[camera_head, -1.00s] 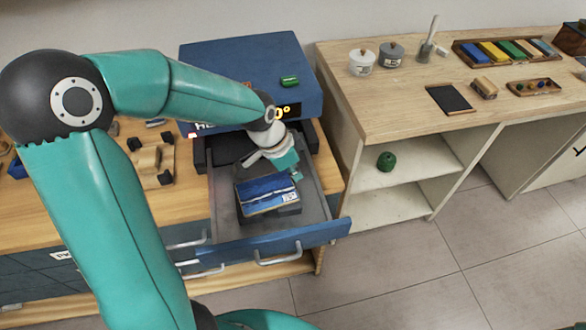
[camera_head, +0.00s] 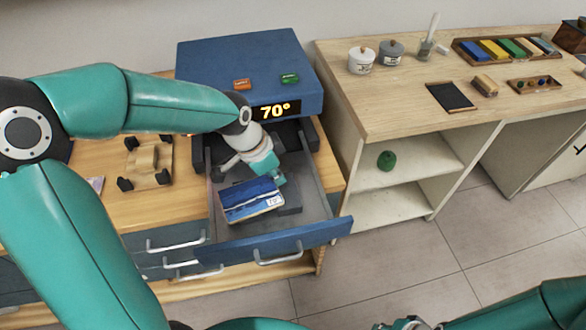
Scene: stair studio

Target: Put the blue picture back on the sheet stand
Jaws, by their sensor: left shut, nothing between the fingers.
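A flat blue piece (camera_head: 250,199) with a pale front edge and a small white label lies tilted in the open drawer. It may be the blue picture; I cannot read its face. My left gripper (camera_head: 272,182) is at the piece's upper right edge, pointing down into the drawer, and is shut and empty. Whether it touches the piece I cannot tell. A wooden frame with black corner blocks (camera_head: 148,162) stands on the left worktop; I cannot tell whether it is the sheet stand. My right gripper (camera_head: 410,323) is only partly in view at the bottom edge, and its fingers are hidden.
The drawer (camera_head: 318,232) is pulled out under a blue machine (camera_head: 235,68) showing 70°. A dark block (camera_head: 289,197) lies in it. The right bench (camera_head: 405,112) holds jars, a black slate and colored blocks.

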